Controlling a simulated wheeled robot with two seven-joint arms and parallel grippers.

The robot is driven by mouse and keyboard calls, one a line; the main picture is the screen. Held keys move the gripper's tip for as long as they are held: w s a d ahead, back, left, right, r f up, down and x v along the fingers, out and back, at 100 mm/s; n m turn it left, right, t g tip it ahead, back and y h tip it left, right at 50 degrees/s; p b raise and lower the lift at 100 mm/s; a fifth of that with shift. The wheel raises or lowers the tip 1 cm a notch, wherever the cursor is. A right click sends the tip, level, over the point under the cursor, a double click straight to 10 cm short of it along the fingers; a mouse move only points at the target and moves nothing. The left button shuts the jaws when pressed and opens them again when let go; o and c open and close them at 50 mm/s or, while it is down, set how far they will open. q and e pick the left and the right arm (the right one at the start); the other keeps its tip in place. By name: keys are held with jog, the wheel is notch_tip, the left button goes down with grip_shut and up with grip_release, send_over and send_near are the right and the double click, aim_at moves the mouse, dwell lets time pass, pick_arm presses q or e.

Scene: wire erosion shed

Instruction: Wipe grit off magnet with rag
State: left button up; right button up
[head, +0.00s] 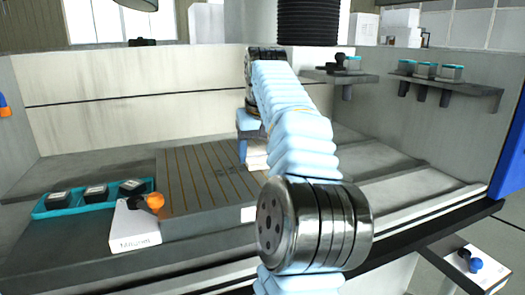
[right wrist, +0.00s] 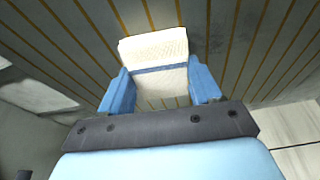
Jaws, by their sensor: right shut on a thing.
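The magnet (head: 200,185) is a dark grey block with thin brown stripes across its top, in the middle of the bench. In the right wrist view, the striped surface (right wrist: 235,45) fills the background. My right gripper (head: 246,150) is over the magnet's right part, partly hidden by my arm. In the right wrist view, its two blue fingers (right wrist: 158,72) are shut on a folded white rag (right wrist: 155,48) with a blue stripe. The rag (head: 257,154) is at the magnet's surface; I cannot tell whether they touch. My left gripper is not in view.
A teal tray (head: 70,211) with dark blocks lies left of the magnet. A white box (head: 135,228) with an orange knob (head: 155,201) stands near its front left corner. Shelves (head: 460,89) with small blocks are on the right wall. Another white box (head: 480,272) is at lower right.

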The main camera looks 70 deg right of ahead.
aim_at(200, 172)
jog(key=shift+w+a+f, duration=0.15)
jog(key=shift+w+a, duration=0.9)
jog(key=shift+w, duration=0.1)
jog(key=shift+w+a, duration=1.1)
jog(key=shift+w, duration=0.2)
jog(key=shift+w+a, duration=1.1)
jog(key=shift+w, duration=0.2)
jog(key=shift+w+a+p, duration=0.4)
jog(key=shift+w+a, duration=0.75)
jog(key=shift+w, duration=0.2)
notch_tip(200, 172, up, 2)
jog(key=shift+r+p, duration=0.1)
jog(key=shift+p, duration=0.75)
jog(key=shift+r, duration=2)
